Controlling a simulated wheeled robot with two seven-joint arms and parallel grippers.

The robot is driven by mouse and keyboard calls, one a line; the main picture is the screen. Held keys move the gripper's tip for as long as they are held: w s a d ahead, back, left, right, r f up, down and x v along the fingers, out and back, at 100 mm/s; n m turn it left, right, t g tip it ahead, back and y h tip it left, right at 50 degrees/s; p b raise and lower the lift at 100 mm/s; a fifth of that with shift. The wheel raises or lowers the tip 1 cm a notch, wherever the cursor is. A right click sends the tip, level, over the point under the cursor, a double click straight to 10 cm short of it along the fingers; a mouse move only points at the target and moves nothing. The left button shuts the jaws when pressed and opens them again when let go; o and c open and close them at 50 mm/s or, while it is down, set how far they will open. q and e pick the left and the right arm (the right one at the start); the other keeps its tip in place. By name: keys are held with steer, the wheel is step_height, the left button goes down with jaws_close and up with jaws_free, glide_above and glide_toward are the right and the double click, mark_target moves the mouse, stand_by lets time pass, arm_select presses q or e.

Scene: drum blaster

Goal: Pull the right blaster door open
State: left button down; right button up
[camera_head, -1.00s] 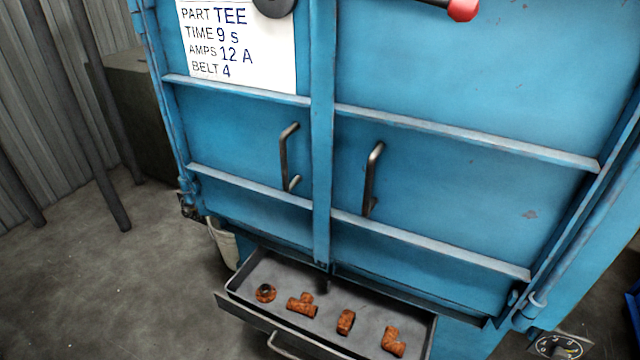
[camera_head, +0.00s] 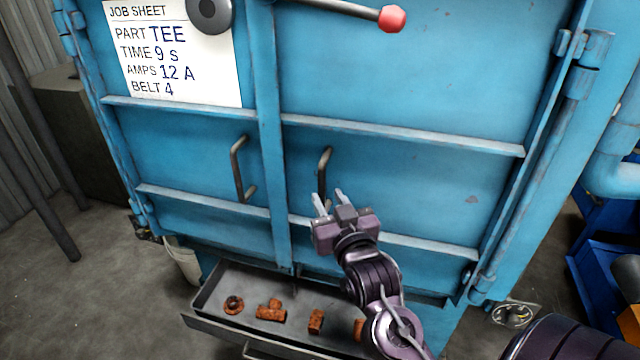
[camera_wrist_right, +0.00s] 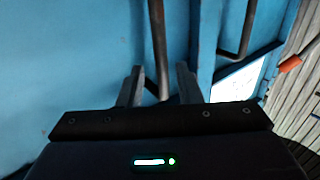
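The right blaster door (camera_head: 400,165) is a blue ribbed panel that looks closed against the left door (camera_head: 180,150). Its grey bar handle (camera_head: 323,170) stands upright near the centre seam. My right gripper (camera_head: 328,193) is at the lower part of this handle, with its fingers apart. In the right wrist view, the door handle (camera_wrist_right: 158,45) runs down between the two open fingers (camera_wrist_right: 160,85); contact cannot be made out. The gripper partly hides the handle's lower end in the head view. My left gripper is not in view.
A lever with a red knob (camera_head: 391,18) crosses the top of the doors. The left door has its own handle (camera_head: 239,170). An open tray (camera_head: 215,290) with several rusty pipe fittings juts out below. Blue bins (camera_head: 605,275) stand at the right.

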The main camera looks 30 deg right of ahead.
mark_target(323, 191)
steer(key=shift+p+x, duration=0.65)
steer(key=shift+x, duration=1.65)
steer(key=shift+a, duration=0.1)
steer(key=shift+c, duration=0.4)
jaws_close()
